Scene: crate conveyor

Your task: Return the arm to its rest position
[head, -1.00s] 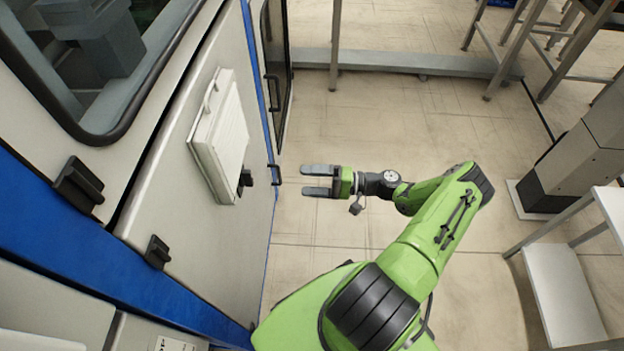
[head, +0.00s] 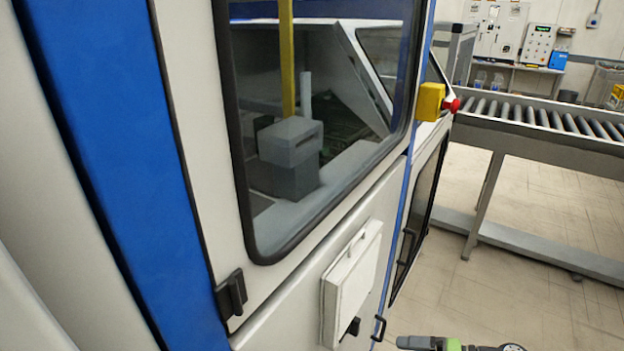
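My gripper (head: 414,343) shows only in part at the bottom edge of the head view. One grey finger and a bit of its green mount are visible, pointing left toward the machine. The other finger is cut off by the frame edge, so the opening between them is hidden. No held object shows. Most of my arm is below the frame.
A white and blue machine cabinet (head: 290,320) with a window fills the left and middle. A white box (head: 350,285) and black handles stick out from it. A yellow box with a red button (head: 432,102) is on its corner. A roller conveyor (head: 540,125) stands at right; the floor (head: 480,290) before it is clear.

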